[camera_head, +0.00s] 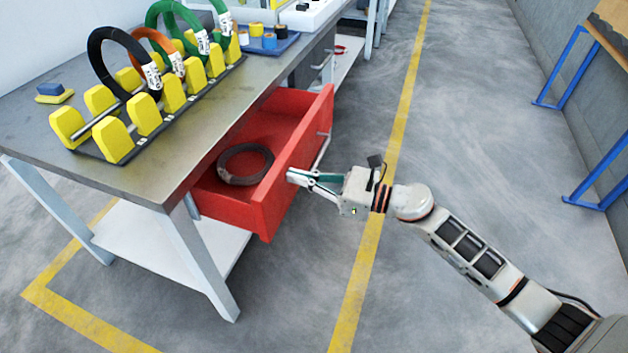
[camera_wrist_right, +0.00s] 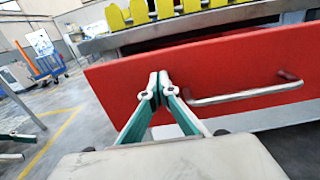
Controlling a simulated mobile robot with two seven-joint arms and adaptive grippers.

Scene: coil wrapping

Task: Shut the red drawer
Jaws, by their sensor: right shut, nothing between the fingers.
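The red drawer (camera_head: 265,205) is pulled out from under the grey-topped workbench. A dark coil (camera_head: 245,164) lies flat inside it. The drawer's front and its metal bar handle (camera_wrist_right: 245,94) show large in the right wrist view. My right gripper (camera_head: 293,177) is shut and empty, its fingertips at the outer face of the drawer front, below and nearer than the handle. In the right wrist view the fingertips (camera_wrist_right: 158,88) are together in front of the red panel, left of the handle. I cannot tell whether they touch it. My left gripper is not in view.
The workbench (camera_head: 150,190) carries a yellow rack (camera_head: 165,100) with several coils, small blocks (camera_head: 55,92) and a blue tray (camera_head: 270,42). Floor right of the drawer is clear up to a blue-legged table (camera_head: 575,60) at far right.

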